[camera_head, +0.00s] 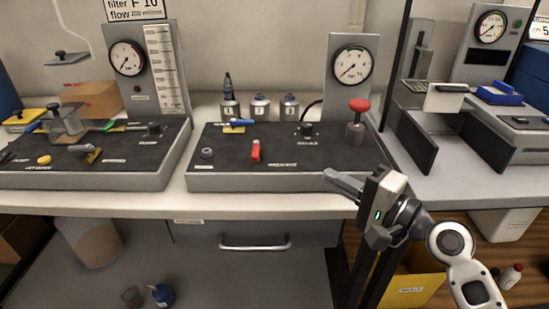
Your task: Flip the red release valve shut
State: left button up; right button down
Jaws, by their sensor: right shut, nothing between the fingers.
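The red valve lever (255,150) stands up from the dark top of the middle console (225,155), left of its centre. A label lies on the console to its right. My right gripper (332,178) is shut and empty at the console's front right edge, to the right of the lever and well apart from it. Its fingers point left. My left gripper is not in view.
A red mushroom knob (359,105) on a metal post and a dial gauge (353,65) stand at the console's right. A blue handle (241,122) lies behind the lever. Other consoles stand left and right. The console top between gripper and lever looks clear.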

aim_at(275, 169)
jog(key=p+x, duration=0.1)
jog(key=x, duration=0.9)
jog(key=shift+a, duration=0.1)
jog(key=a+p, duration=0.1)
jog(key=a, duration=0.1)
jog(key=shift+a, duration=0.25)
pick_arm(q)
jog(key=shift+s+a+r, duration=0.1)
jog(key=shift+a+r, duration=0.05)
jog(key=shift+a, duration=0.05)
pick_arm(e)
jog(key=shift+a, duration=0.65)
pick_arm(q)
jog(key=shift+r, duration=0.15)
